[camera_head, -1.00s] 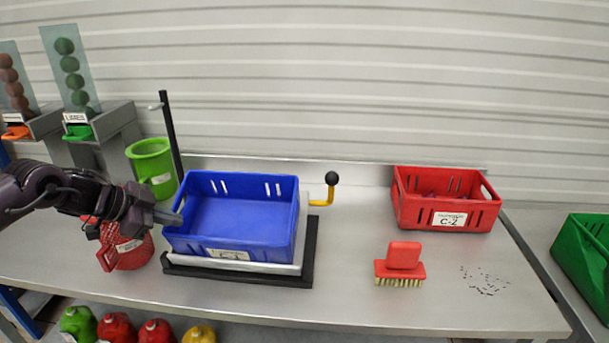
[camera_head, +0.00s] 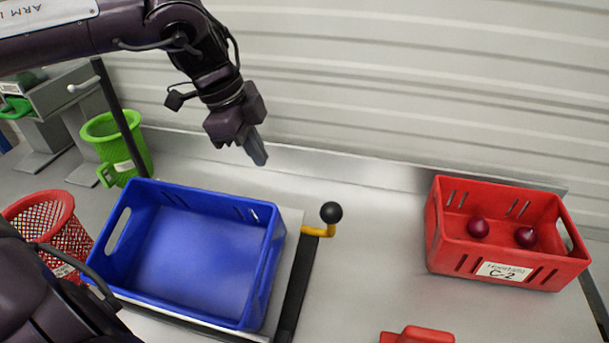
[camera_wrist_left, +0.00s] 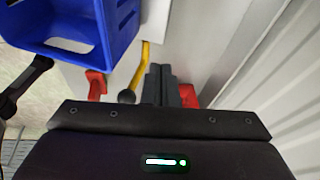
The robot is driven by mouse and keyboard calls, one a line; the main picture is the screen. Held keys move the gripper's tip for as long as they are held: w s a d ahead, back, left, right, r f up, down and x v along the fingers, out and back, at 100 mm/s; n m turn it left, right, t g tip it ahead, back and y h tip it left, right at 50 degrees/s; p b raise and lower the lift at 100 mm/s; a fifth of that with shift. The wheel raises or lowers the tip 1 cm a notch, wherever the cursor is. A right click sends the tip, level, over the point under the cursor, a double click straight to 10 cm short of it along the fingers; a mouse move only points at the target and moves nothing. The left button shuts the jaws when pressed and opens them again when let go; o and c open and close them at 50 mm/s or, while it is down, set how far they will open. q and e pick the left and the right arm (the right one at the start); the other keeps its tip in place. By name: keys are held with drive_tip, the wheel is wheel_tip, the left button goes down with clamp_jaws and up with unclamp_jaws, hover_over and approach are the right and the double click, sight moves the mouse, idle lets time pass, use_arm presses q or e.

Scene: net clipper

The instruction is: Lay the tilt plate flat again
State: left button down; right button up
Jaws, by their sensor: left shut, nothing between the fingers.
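The tilt plate is a pale grey plate (camera_head: 284,262) under a blue crate (camera_head: 262,262); most of it is hidden by the crate. A black base frame (camera_head: 297,285) shows along its right side. I cannot tell its exact tilt from here. A yellow crank lever (camera_head: 318,231) with a black knob (camera_head: 331,212) sticks out at its right. My left gripper (camera_head: 258,152) is shut and empty, in the air behind the crate, up and left of the knob. In the left wrist view, the knob (camera_wrist_left: 127,97) lies just left of the gripper's fingertips (camera_wrist_left: 161,72). My right gripper is not in view.
A red crate (camera_head: 500,256) holding two dark red onions stands at the right. A red brush (camera_head: 417,335) is at the bottom edge. The bench right of the lever is clear.

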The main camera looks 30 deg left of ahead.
use_arm(q)
drive_tip(key=p, duration=0.1)
approach(287, 210)
drive_tip(key=p+x, duration=0.1)
drive_tip(key=x, duration=0.4)
drive_tip(key=shift+d+r+p, duration=0.1)
drive_tip(key=shift+d+p, duration=0.1)
drive_tip(key=shift+p, duration=0.15)
drive_tip(key=shift+w+f, duration=0.15)
drive_tip(key=shift+f, duration=0.45)
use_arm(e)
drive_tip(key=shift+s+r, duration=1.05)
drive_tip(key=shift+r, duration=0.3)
